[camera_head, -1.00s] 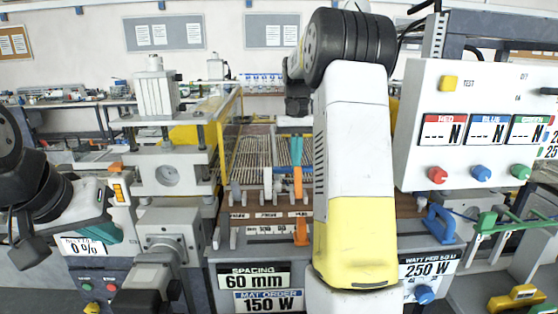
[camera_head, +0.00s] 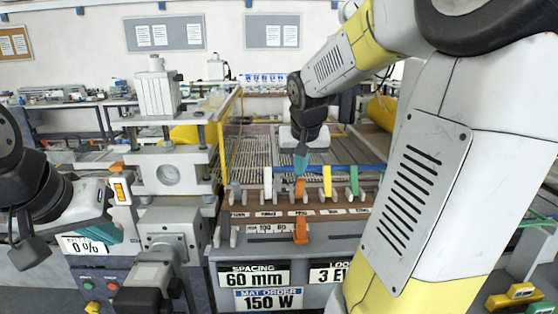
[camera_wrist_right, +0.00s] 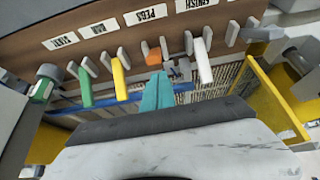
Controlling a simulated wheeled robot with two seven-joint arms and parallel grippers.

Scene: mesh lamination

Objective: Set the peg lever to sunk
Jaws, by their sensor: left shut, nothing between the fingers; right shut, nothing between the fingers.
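The lever row stands on the brown panel (camera_head: 262,213) of the machine. The orange lever (camera_head: 300,188) is in the middle of the row, partly covered by my right gripper in the head view. In the right wrist view the orange lever (camera_wrist_right: 152,54) is by the PEGS label (camera_wrist_right: 146,14) and looks shorter than the yellow and white levers. My right gripper (camera_head: 300,163) is shut and empty, its teal tips right at the orange lever; it shows in the wrist view (camera_wrist_right: 157,92). I cannot tell whether they touch. My left gripper (camera_head: 100,232) is shut, at the far left.
The yellow lever (camera_head: 327,181) and a green lever (camera_head: 353,178) are close on the right of the orange one. A white lever (camera_wrist_right: 203,62) is on its other side. An orange slider (camera_head: 301,231) sits lower. My right arm hides the right side.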

